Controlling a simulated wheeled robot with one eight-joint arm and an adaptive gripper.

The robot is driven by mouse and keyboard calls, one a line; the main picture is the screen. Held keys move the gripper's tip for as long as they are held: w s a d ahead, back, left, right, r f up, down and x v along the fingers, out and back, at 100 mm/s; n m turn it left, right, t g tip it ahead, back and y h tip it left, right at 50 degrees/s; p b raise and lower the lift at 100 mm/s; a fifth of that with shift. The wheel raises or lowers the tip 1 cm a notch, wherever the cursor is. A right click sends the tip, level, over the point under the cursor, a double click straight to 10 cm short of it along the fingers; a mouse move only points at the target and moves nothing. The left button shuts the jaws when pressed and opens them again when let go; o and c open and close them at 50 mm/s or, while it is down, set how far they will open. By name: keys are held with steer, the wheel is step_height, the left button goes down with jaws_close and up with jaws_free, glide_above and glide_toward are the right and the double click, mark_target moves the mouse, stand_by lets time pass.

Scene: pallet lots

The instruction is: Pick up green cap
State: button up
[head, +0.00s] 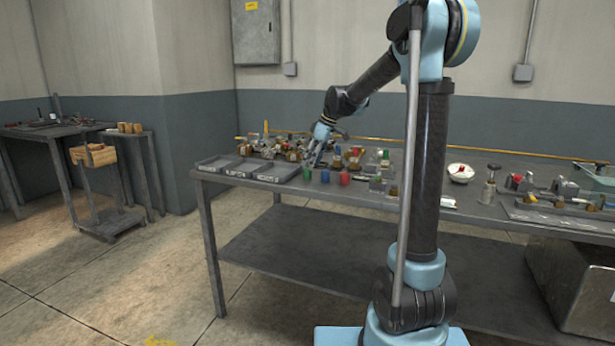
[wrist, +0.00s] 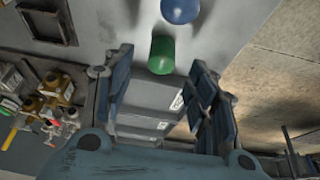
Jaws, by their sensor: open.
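A green cap (head: 307,175) stands near the front edge of the grey workbench (head: 230,185), left of a blue cap (head: 325,176) and a red cap (head: 345,178). My gripper (head: 316,150) is over the bench, close to the green cap. In the wrist view the green cap (wrist: 161,56) lies near the gap between the tips of my open gripper (wrist: 160,72). Nothing is held. The blue cap (wrist: 180,10) lies just past the green one at the top of that view. Whether a finger touches the green cap I cannot tell.
Grey trays (head: 278,174) sit left of the caps. Several small brass and metal parts (head: 290,153) crowd the bench behind. Another green piece (head: 385,155) and a white bowl (head: 461,172) stand further right. The bench's front edge is close to the caps.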

mark_target(307, 170)
steer(key=shift+x, duration=2.55)
steer(key=c, duration=1.1)
